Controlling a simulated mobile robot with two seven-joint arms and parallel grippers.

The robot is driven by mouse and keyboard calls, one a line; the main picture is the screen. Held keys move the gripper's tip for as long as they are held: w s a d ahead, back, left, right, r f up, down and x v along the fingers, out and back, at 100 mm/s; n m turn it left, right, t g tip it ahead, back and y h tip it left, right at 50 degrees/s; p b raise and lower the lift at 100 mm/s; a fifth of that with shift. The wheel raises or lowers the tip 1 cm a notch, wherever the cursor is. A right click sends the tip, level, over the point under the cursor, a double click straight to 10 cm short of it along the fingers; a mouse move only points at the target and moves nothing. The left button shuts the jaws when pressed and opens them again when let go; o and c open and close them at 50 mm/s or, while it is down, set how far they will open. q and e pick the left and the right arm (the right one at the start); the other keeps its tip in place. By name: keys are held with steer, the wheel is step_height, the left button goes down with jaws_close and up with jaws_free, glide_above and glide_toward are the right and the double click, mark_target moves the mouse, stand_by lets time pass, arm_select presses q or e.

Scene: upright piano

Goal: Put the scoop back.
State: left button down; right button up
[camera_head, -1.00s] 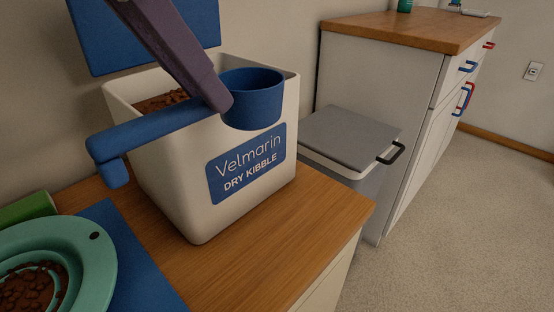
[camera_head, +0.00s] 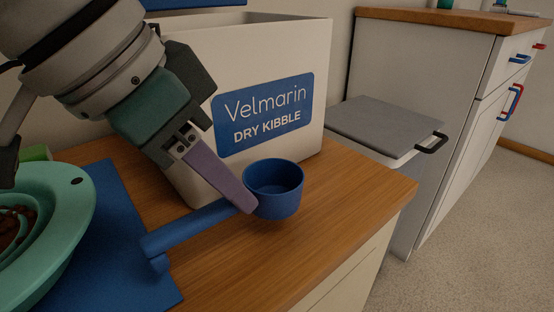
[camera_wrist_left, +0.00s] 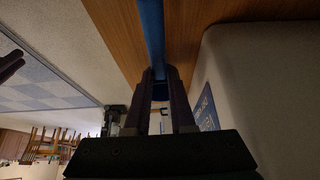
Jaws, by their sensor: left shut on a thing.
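The blue scoop (camera_head: 276,203) is in front of the kibble bin (camera_head: 180,178), low over the wooden counter top. Its cup opens upward and looks empty. Its handle (camera_head: 195,227) points to the lower left. My left gripper (camera_head: 248,206) is shut on the handle close to the cup. The wrist view shows the handle (camera_wrist_left: 152,35) between my left fingers. I cannot tell whether the scoop touches the counter. The white bin has a blue "Velmarin DRY KIBBLE" label, and its inside is mostly hidden. A dark purple part at the wrist view's left edge may be my right gripper.
A teal bowl (camera_head: 72,235) with kibble stands on a blue mat (camera_head: 118,210) at the left. Bare counter (camera_head: 335,215) lies right of the scoop, ending at an edge. A grey-lidded container (camera_head: 385,124) and white cabinet (camera_head: 425,85) stand beyond.

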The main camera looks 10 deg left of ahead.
arm_select(q)
steer(key=shift+f, duration=0.8)
steer(key=shift+w+r, duration=0.1)
steer(key=shift+r, duration=0.05)
steer(key=shift+f+b, duration=0.55)
steer(key=shift+b, duration=0.2)
steer(key=c, duration=0.8)
jaws_free()
steer(key=shift+r, duration=0.1)
steer(key=shift+o, duration=0.2)
arm_select(e)
steer(key=shift+x, duration=1)
steer(key=shift+s, duration=0.15)
